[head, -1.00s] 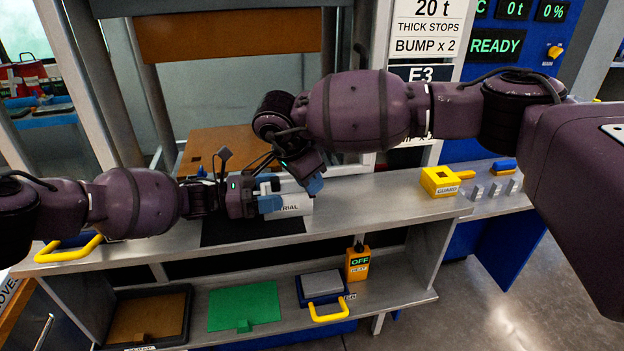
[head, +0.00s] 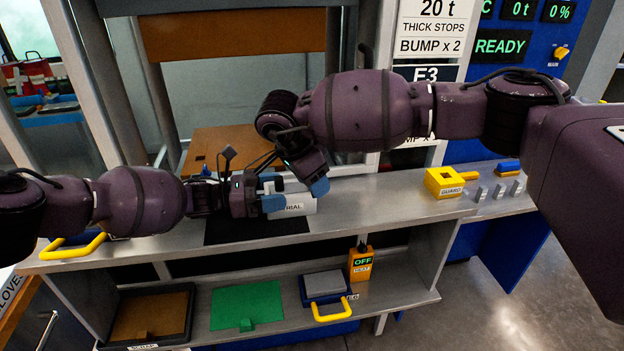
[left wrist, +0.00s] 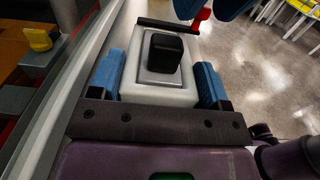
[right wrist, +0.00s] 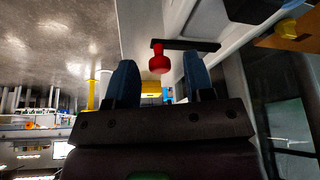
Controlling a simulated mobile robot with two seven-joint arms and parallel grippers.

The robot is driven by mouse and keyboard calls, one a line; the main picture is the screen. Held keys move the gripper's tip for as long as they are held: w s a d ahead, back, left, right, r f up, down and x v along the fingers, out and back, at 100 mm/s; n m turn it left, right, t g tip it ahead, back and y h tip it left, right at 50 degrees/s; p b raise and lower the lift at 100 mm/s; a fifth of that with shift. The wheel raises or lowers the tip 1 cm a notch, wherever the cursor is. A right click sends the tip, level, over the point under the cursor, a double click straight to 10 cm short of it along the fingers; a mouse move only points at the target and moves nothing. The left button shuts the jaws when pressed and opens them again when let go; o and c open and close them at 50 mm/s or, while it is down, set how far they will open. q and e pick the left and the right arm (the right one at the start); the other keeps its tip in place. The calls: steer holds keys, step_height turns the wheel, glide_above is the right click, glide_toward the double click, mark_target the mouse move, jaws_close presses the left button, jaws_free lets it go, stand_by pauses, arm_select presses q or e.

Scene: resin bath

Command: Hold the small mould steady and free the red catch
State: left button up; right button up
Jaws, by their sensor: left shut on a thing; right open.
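The small mould (head: 299,203) is a white block marked "TRIAL" on the bench, partly hidden by my grippers. In the left wrist view it (left wrist: 130,91) has a grey plate and a black knob on top. My left gripper (head: 271,194) is shut on it, with blue fingers (left wrist: 159,84) on two opposite sides. The red catch (right wrist: 160,60) is a red knob by a black bar at the mould's end. It shows partly in the left wrist view (left wrist: 202,17). My right gripper (right wrist: 160,80) is open, with the catch ahead between its fingertips, apparently not gripped.
The mould stands by a black mat (head: 228,230) on the grey bench. A yellow guard block (head: 443,182) sits to the right. The lower shelf holds a green plate (head: 246,304), an orange heat box reading OFF (head: 361,264) and a yellow-handled block (head: 325,284).

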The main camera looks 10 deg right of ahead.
steer(key=v, duration=1.2)
steer(key=shift+a, duration=0.15)
arm_select(q)
steer(key=o, duration=1.4)
steer(key=shift+c, duration=0.2)
